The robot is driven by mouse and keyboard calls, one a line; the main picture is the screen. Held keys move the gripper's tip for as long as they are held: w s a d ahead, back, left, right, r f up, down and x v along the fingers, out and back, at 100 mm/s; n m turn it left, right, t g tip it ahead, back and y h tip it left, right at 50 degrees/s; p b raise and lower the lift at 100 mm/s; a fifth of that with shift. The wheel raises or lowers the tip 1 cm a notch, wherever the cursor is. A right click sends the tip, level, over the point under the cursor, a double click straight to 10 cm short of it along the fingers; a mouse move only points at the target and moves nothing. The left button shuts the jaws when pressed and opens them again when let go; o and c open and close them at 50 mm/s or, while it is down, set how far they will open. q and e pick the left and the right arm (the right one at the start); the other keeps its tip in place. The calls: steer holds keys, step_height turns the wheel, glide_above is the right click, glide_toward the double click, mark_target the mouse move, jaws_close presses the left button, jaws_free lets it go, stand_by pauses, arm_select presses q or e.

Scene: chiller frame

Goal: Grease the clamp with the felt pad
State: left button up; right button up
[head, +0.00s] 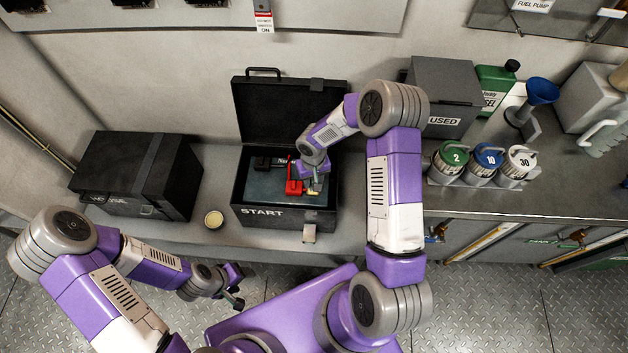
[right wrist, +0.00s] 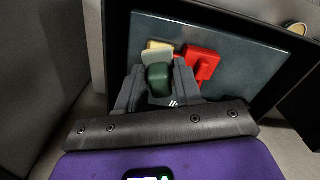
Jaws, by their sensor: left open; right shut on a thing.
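The red clamp (head: 294,186) lies on the grey panel inside the open START case (head: 238,190); it also shows in the right wrist view (right wrist: 205,62). My right gripper (head: 317,181) is inside the case, just right of the clamp. In the right wrist view it is shut on the dark green handle (right wrist: 158,80) of what appears to be the felt pad. A pale part and a yellowish part (right wrist: 157,45) show beyond the handle, close beside the clamp; contact with it cannot be told. My left gripper (head: 233,296) is open and empty, low in front of the bench.
A small round tin with cream-coloured contents (head: 213,219) stands on the bench (head: 170,231) left of the case. A closed black case (head: 137,172) sits further left. The USED box (head: 444,95) and several numbered cans (head: 487,158) stand at right.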

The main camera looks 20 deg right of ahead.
steer(key=shift+r+p, duration=0.65)
steer(key=shift+r, duration=0.7)
